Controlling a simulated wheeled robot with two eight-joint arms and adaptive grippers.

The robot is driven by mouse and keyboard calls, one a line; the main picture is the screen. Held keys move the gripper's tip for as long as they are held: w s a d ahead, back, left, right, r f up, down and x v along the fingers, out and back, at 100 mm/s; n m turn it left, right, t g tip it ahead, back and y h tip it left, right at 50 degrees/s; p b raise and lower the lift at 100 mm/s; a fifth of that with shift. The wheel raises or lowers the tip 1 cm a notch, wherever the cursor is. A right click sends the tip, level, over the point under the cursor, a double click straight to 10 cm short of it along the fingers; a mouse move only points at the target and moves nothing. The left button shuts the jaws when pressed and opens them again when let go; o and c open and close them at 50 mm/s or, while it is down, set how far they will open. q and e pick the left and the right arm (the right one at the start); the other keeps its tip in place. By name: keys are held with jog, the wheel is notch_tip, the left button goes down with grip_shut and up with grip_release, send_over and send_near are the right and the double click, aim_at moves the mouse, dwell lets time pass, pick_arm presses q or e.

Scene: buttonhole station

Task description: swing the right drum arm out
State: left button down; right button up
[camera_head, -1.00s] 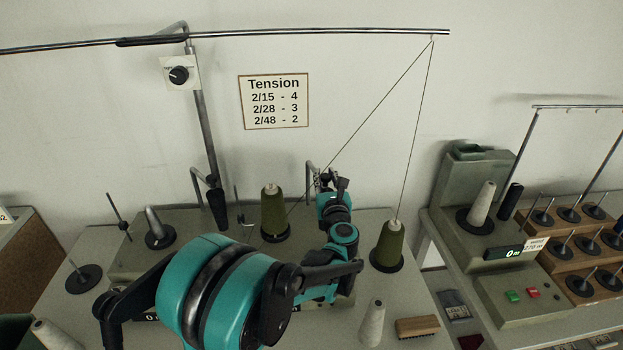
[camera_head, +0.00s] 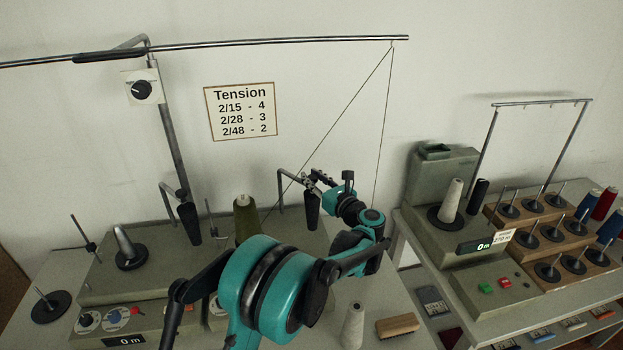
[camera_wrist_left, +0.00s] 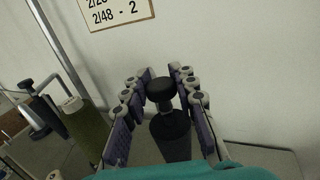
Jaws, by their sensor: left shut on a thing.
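The right drum arm is a bent metal rod (camera_head: 281,195) with a dark tapered drum (camera_head: 312,212) hanging at its outer end, at the back of the left machine. My left gripper (camera_head: 319,181) is at the top of this drum. In the left wrist view, the fingers (camera_wrist_left: 161,76) lie on both sides of the drum's black top knob (camera_wrist_left: 159,91), shut on it, with the dark drum (camera_wrist_left: 172,138) below. The left drum arm (camera_head: 168,195) carries a similar dark drum (camera_head: 189,224). My right gripper is not in view.
A green yarn cone (camera_head: 242,213) stands left of the right drum. Thread runs up to the overhead rail (camera_head: 250,44). Another winder (camera_head: 437,175) stands right, past a gap.

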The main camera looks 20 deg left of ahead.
pick_arm(q)
jog(key=c, duration=1.2)
grip_release()
jog(key=shift+o, duration=0.2)
jog(key=shift+d, duration=0.15)
jog(key=v, duration=1.2)
